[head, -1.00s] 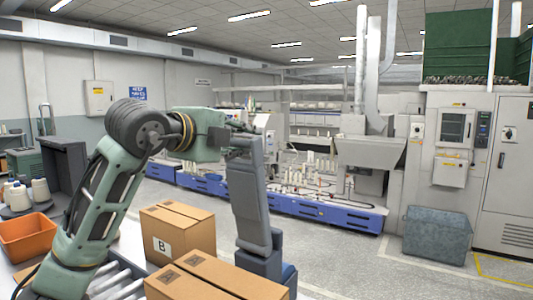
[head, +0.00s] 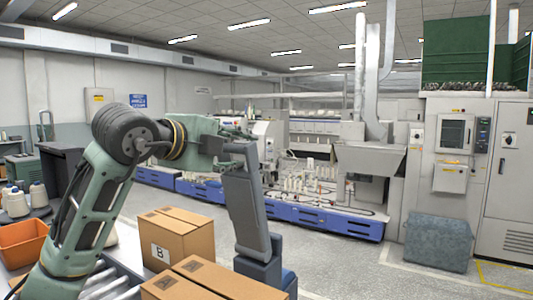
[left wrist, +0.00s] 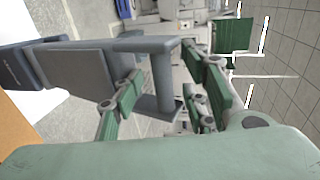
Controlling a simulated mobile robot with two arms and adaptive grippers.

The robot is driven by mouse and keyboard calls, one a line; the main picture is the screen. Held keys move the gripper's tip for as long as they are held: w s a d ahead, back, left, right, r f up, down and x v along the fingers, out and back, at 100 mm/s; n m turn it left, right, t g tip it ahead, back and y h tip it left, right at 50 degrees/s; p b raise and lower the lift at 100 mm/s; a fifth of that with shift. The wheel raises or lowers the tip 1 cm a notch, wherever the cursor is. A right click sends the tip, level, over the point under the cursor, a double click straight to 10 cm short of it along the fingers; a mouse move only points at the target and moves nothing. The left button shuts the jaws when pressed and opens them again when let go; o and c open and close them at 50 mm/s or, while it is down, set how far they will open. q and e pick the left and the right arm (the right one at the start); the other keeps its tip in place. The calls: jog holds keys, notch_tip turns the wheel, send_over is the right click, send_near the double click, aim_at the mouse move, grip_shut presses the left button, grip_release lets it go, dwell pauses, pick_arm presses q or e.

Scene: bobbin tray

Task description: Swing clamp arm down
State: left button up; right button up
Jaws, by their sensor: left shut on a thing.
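The clamp arm (head: 246,205) is a long grey-blue bar. In the head view it stands steeply, its top leaning left, above a blue base (head: 268,277) at the bottom edge. My left gripper (head: 228,155) is at its upper end, shut on it. In the left wrist view the clamp arm (left wrist: 85,68) comes in from the left and ends in a grey handle post (left wrist: 165,85). The green fingers of my left gripper (left wrist: 162,97) lie on either side of that handle; the exact contact is hard to see. My right gripper is not in view.
Cardboard boxes, one marked B (head: 175,240), stand close left of the clamp arm. An orange bin (head: 22,243) and white yarn cones (head: 38,194) are at the left. A blue-grey bin (head: 437,243) stands on the floor at right. Open floor lies between.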

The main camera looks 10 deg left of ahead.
pick_arm(q)
jog(key=shift+f, duration=0.45)
jog(key=s+a+f+b, duration=0.1)
jog(key=s+a+b, duration=0.2)
jog(key=s, duration=0.4)
jog(key=s+a+f+b, duration=0.1)
jog(key=s+a+b, duration=0.2)
jog(key=s+b, duration=0.2)
jog(key=s, duration=0.3)
jog(key=shift+s+a+f, duration=0.2)
jog(key=shift+a, duration=0.1)
dwell(0.9)
